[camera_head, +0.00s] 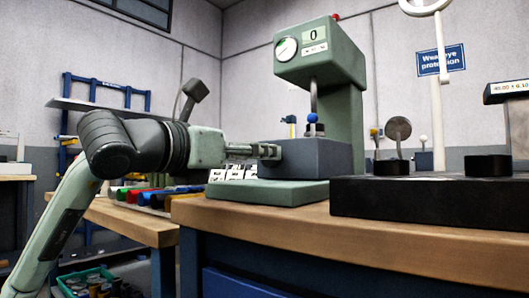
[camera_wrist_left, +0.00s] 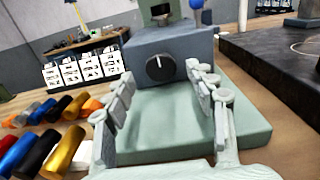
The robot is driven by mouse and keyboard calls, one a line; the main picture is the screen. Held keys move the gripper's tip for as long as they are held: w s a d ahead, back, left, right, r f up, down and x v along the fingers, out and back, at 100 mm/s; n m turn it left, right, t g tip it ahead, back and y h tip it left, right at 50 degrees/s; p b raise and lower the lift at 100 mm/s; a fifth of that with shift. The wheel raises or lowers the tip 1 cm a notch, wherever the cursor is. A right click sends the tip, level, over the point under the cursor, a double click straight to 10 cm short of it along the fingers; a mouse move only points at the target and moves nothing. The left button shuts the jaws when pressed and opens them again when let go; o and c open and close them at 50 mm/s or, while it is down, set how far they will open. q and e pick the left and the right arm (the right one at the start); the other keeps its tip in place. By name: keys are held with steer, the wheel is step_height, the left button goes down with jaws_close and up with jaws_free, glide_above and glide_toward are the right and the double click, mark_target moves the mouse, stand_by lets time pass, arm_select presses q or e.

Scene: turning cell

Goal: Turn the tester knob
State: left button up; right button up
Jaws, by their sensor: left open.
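The tester (camera_head: 320,62) stands on the wooden bench, with a green upper head, a round dial and a display reading 0. Its grey block (camera_head: 305,158) sits on a pale green base plate (camera_head: 262,191). The black tester knob (camera_wrist_left: 160,68) with a white mark, pointing about straight up, is on the block's front face in the left wrist view. My left gripper (camera_wrist_left: 160,98) is open, its fingers on either side of the knob's line and short of the knob, touching nothing that I can make out. In the head view, my left gripper (camera_head: 255,152) hides most of the knob. My right gripper is not in view.
A black slab (camera_head: 430,200) with fixtures lies right of the tester. Coloured cylinders (camera_wrist_left: 62,150) lie on the bench at left, with white labelled cards (camera_wrist_left: 85,69) behind. A blue ball (camera_head: 311,117) sits above the block. The wooden bench (camera_head: 400,245) front is clear.

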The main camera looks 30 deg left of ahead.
arm_select(q)
steer(key=shift+w+d, duration=0.15)
steer(key=shift+w, duration=0.65)
steer(key=shift+w+d, duration=0.1)
steer(key=shift+w, duration=0.65)
steer(key=shift+c, duration=0.6)
steer(key=c, duration=1)
